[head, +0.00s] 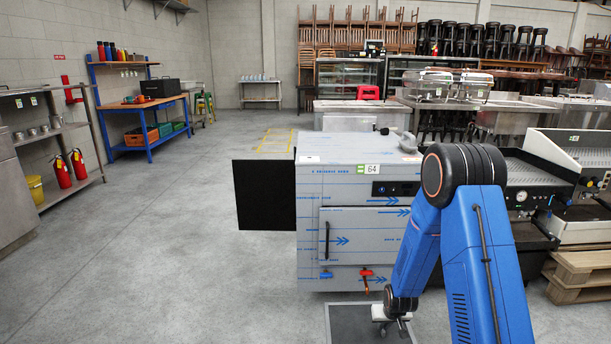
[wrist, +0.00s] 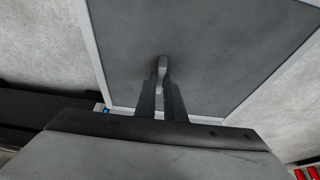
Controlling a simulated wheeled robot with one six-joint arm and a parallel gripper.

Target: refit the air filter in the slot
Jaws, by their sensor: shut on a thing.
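The air filter, seemingly the flat grey panel with a pale frame (wrist: 225,45), fills much of the wrist view. My gripper (wrist: 162,80) is shut on a small grey tab standing up from the panel's face. In the head view the panel (head: 347,325) shows at the bottom edge, low in front of the wrapped cabinet, and is partly cut off. I cannot make out the slot in either view.
The film-wrapped cabinet (head: 335,225) labelled 64 has a black panel (head: 264,195) sticking out left and a red-handled valve (head: 367,275) low in front. A wooden pallet (head: 582,275) bears machines at right. The floor (head: 170,240) at left is clear.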

